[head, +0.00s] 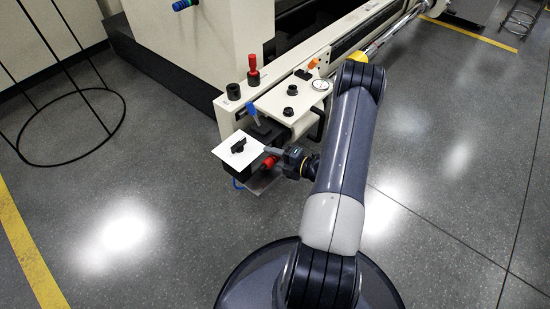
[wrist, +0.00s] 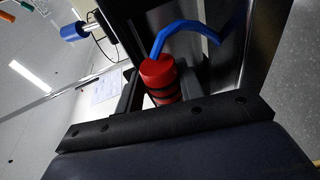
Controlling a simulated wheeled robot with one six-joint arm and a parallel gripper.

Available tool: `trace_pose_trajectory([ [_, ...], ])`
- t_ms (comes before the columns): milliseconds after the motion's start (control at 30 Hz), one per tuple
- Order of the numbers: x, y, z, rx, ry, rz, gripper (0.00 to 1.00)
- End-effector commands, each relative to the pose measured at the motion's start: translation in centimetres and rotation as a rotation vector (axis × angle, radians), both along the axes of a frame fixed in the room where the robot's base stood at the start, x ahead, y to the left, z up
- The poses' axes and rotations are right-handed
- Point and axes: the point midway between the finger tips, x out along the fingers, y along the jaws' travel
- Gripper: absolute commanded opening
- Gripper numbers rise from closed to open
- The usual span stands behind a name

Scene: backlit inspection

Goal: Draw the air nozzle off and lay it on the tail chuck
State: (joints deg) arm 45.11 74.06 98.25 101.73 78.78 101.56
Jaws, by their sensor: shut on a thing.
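A red cylinder with black bands (wrist: 158,72), which I take for the air nozzle, stands between the fingers of my gripper (wrist: 162,92) in the wrist view. A blue hose (wrist: 185,27) curves from its end to the right. In the head view the red part (head: 268,163) shows beside my gripper (head: 275,157), at the near end of the cream machine. My gripper is shut on it; the fingers are partly hidden. Whether the nozzle is still seated on anything cannot be told. I cannot tell which part is the tail chuck.
A white plate with a black knob (head: 225,152) lies just left of my gripper. A black wire stand (head: 70,162) is at left. Grey floor is open at right.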

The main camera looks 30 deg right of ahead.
Motion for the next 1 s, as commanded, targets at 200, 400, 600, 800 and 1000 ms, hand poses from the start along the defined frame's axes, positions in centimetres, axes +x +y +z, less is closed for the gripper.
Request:
trace_pose_trajectory([
  [200, -0.2, 0.0, -4.9, -0.095, 0.169, -0.008, 0.00],
  [400, -0.2, -0.1, -4.9, -0.096, 0.169, -0.010, 0.46],
  [600, -0.3, -0.2, -4.8, -0.093, 0.168, -0.013, 0.58],
  [800, -2.0, -1.2, -3.7, -0.082, 0.149, -0.014, 0.58],
  [1000, -5.2, -3.1, -1.8, -0.059, 0.114, -0.017, 0.57],
])
